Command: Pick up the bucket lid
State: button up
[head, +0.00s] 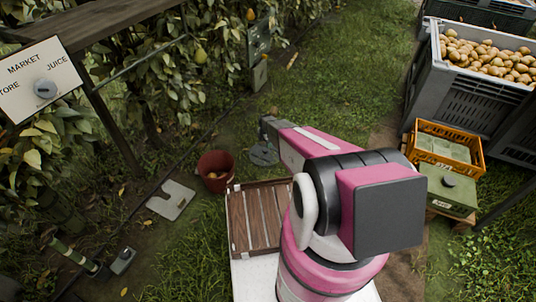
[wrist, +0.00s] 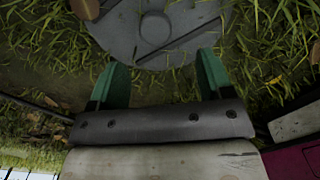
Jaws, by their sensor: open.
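The bucket lid (head: 264,154) is a grey disc lying on the ground just right of the red bucket (head: 213,187). In the wrist view the lid (wrist: 180,22) fills the top middle, with a round raised centre and a dark bar-like strip near its lower edge. My gripper (wrist: 161,72) is open, its two green fingers apart and pointing at the lid's near edge. Nothing is between the fingers except ground and the lid's edge. Whether the fingers touch the lid cannot be told. In the head view my arm reaches over beside the lid, and the fingertips are not clear.
A wooden slatted crate (head: 233,222) stands in front of the bucket. A flat pale plate (head: 171,200) lies to the left. Grass behind the lid is open.

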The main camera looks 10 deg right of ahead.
aim_at(265, 149)
jog(key=f, duration=0.8)
jog(key=shift+w+f, duration=0.3)
jog(key=shift+f, duration=0.05)
jog(key=c, duration=1.1)
